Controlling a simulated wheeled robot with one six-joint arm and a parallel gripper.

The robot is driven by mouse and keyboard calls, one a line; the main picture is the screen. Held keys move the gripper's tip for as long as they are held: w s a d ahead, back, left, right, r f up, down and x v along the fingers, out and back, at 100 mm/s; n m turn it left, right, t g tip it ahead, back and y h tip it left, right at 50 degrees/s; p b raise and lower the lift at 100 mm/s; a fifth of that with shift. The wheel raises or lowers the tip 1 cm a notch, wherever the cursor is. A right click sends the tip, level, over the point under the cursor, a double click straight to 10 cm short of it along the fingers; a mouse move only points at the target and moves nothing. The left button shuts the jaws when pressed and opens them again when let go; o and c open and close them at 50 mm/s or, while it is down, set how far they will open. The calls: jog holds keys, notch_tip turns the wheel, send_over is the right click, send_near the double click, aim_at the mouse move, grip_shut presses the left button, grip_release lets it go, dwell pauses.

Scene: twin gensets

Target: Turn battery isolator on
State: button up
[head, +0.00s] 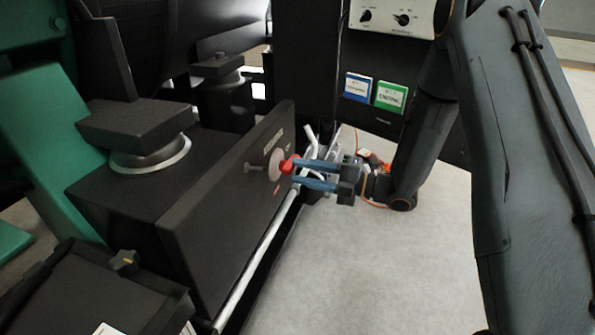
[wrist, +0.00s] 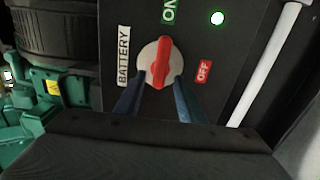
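The battery isolator is a red handle (wrist: 161,62) on a pale round disc (wrist: 147,57), set in a dark panel. The handle stands nearly upright in the wrist view, its upper end toward the green ON label (wrist: 170,10). The red OFF label (wrist: 203,71) is to its right, the white BATTERY label (wrist: 124,56) to its left. In the head view the red handle (head: 287,165) shows on the panel face. My gripper (wrist: 159,82) is open, its blue fingers on either side of the handle's lower end, with visible gaps. My gripper (head: 296,171) also shows in the head view.
A green lamp (wrist: 217,18) glows on the panel. A pale pipe (head: 260,255) runs along the black box's lower edge. A control panel (head: 392,17) and blue and green placards (head: 391,97) are behind. The grey floor (head: 375,265) to the right is clear.

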jog(key=v, duration=0.5)
jog(key=shift+s+d, duration=0.1)
jog(key=shift+d, duration=0.25)
